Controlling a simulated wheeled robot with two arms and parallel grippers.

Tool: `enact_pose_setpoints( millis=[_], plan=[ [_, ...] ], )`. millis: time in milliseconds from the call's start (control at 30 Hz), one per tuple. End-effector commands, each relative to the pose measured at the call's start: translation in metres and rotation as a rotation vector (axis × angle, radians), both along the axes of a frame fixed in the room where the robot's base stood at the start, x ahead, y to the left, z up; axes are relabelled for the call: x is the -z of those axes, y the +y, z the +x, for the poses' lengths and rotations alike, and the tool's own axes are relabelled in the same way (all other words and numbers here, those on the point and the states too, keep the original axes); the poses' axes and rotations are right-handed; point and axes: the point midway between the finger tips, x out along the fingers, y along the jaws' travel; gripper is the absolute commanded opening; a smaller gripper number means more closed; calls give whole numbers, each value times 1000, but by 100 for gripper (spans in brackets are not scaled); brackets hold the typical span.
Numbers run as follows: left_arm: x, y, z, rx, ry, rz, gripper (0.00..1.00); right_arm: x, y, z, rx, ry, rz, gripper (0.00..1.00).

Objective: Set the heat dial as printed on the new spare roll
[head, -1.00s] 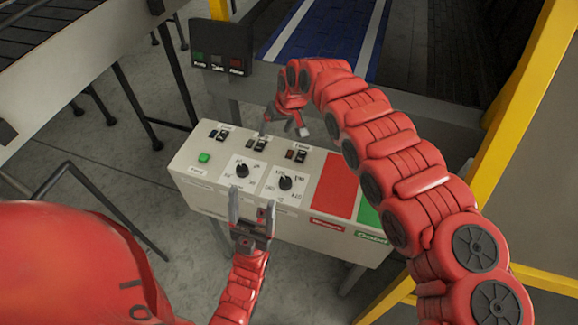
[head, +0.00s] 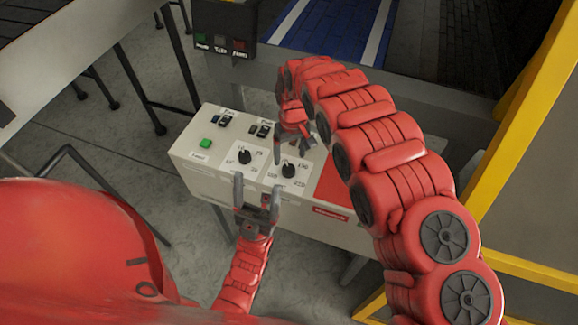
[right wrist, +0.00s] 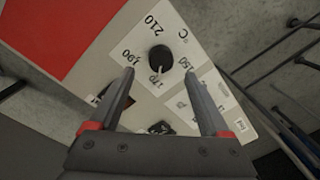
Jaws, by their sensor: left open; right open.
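The heat dial (head: 288,170) is a black knob on a white plate, beside the red patch of the control box (head: 190,175). In the right wrist view the same dial (right wrist: 160,58) has numbers from 150 to 210 and a °C mark. Its pale pointer appears to point at 170. My right gripper (head: 294,152) is open above the heat dial; its fingertips lie either side of the knob in the wrist view, and contact cannot be told. My left gripper (head: 257,184) is open and empty at the box's front edge. No spare roll is visible.
A second black dial (head: 244,157), rocker switches (head: 225,119) and a green button (head: 206,144) are on the same panel. A small button box (head: 222,42) stands behind. A yellow frame (head: 500,140) is at right. My right arm covers the panel's right end.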

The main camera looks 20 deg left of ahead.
Motion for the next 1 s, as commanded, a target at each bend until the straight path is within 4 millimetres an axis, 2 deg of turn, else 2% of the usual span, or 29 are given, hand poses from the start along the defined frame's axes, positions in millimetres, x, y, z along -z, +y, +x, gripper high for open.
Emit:
enact_pose_setpoints(
  millis=[33,133,400,600,867,1000],
  plan=[
    [-9,0,0,0,1,0,76,6,0,-3,-1,7,-2,81],
    [-15,0,0,0,1,0,76,21,1,-3,-1,5,0,81],
    [-22,0,0,0,1,0,76,49,2,-3,-1,4,0,81],
    [-23,0,0,0,1,0,76,57,2,-3,0,4,-2,81],
    [-23,0,0,0,1,0,76,57,2,-3,0,3,-1,81],
    [-23,0,0,0,1,0,76,57,2,-3,0,3,-1,57]
  ],
)
